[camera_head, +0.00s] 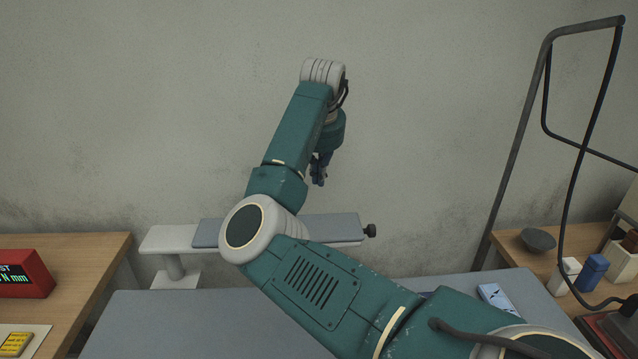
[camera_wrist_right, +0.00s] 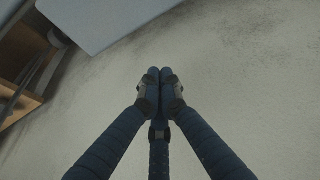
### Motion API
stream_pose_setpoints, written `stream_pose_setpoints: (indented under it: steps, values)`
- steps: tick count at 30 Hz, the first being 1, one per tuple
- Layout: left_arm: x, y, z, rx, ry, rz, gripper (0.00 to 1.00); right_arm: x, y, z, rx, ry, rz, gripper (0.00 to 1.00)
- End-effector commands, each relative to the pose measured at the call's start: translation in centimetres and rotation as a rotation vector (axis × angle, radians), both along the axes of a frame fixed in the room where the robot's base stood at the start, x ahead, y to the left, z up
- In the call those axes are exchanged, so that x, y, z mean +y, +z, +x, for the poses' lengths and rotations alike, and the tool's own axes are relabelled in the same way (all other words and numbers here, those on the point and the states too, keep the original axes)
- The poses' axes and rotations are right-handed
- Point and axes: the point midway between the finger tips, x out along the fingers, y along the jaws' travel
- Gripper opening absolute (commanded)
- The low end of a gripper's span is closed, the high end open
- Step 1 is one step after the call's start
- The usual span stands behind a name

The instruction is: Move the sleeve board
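The sleeve board (camera_head: 217,233) is a narrow grey-padded board on a pale stand behind the ironing table, with a dark knob at its right end. My right arm crosses in front of part of it. My right gripper (camera_head: 319,180) hangs above the board, near the wall, and does not touch it. In the right wrist view the fingertips of the right gripper (camera_wrist_right: 160,78) are together with nothing seen between them. My left gripper is not in view.
The grey ironing table (camera_head: 200,325) fills the front middle. A red display box (camera_head: 22,274) stands on the left wooden table. A dark bowl (camera_head: 538,240) and a blue bottle (camera_head: 591,273) stand on the right one. A dark metal frame (camera_head: 520,130) rises at right.

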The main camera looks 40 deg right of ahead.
Motion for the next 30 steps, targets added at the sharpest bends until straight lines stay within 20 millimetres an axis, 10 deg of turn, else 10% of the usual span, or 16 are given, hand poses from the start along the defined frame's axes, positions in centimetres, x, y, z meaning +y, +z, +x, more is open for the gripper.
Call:
stream_pose_setpoints:
  steps: [12, 30]
  values:
    - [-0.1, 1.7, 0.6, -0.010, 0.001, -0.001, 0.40, -1.9, -8.3, 2.1, 0.004, 0.000, -0.001, 0.00]
    - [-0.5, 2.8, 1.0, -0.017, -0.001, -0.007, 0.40, 0.7, -8.0, -1.0, 0.000, -0.002, -0.003, 0.00]
